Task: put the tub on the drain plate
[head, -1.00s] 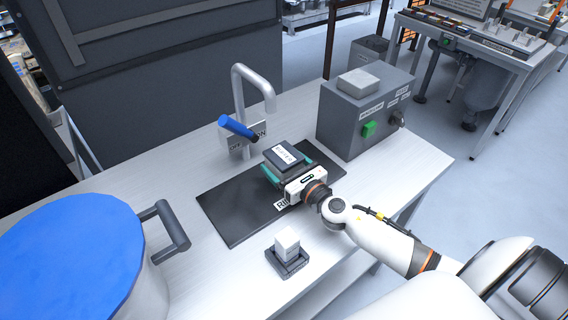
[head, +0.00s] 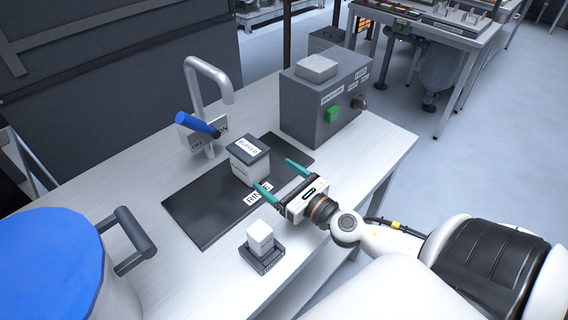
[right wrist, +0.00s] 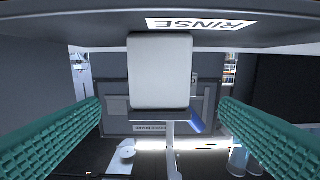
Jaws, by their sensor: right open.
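The tub (head: 243,172) is a light grey box with a dark lid marked BUFFER. In the head view it stands upright on the black plate (head: 200,215), toward the plate's right part. The plate has a white label beginning RIN, which reads RINSE, inverted, in the right wrist view. My right gripper (head: 271,173) is open with two teal fingers, just to the right of the tub and apart from it. In the right wrist view the tub (right wrist: 160,72) shows between the spread fingers, with clear gaps at both sides. My left gripper is out of view.
A tap (head: 207,70) with a blue lever (head: 196,124) stands behind the plate. A grey control box (head: 312,110) with a green button is at the back right. A white block (head: 260,236) sits on a small dark base in front. A blue-topped drum (head: 45,262) is at left.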

